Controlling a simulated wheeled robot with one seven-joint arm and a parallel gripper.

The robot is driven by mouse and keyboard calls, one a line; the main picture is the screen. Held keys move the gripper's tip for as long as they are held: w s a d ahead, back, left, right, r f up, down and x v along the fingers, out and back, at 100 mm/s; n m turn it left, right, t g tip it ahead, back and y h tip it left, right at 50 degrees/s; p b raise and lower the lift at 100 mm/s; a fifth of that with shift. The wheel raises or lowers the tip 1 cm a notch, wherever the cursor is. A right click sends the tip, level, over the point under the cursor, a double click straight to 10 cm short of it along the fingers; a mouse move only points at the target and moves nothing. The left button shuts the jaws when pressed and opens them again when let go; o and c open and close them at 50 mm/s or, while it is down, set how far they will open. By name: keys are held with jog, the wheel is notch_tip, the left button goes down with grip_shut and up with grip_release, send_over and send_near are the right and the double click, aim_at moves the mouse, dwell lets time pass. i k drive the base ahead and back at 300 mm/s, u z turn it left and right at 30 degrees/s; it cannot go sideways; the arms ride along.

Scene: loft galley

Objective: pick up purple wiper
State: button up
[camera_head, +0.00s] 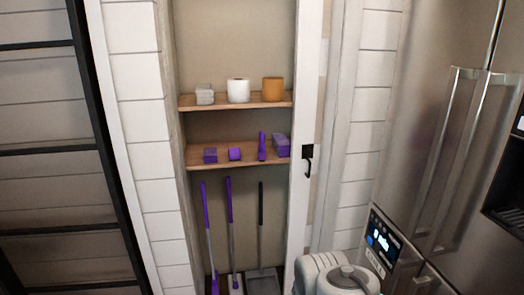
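Several purple things are in a narrow cupboard, and I cannot tell for sure which is the wiper. On its lower shelf (222,163) are a small purple block (210,156), a short purple roll-like piece (235,154), a slim upright purple piece (262,147) and a larger purple block (282,146). Below, two long tools with purple handles stand upright, the left one (205,208) leaning slightly and the other one (229,200) beside it. My gripper is not in view. A white and grey part of my arm shows at the bottom, right of the cupboard.
The upper shelf (220,105) holds a grey block (205,94), a white roll (238,90) and an orange roll (273,89). A dark-handled tool (261,215) stands below. A white door edge (306,60) borders the cupboard, and a steel fridge (425,110) stands right. A black ladder-like frame (96,130) is left.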

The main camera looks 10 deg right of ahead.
aim_at(261, 147)
jog(key=u, duration=0.25)
jog(key=i, duration=1.35)
jog(key=u, duration=0.75)
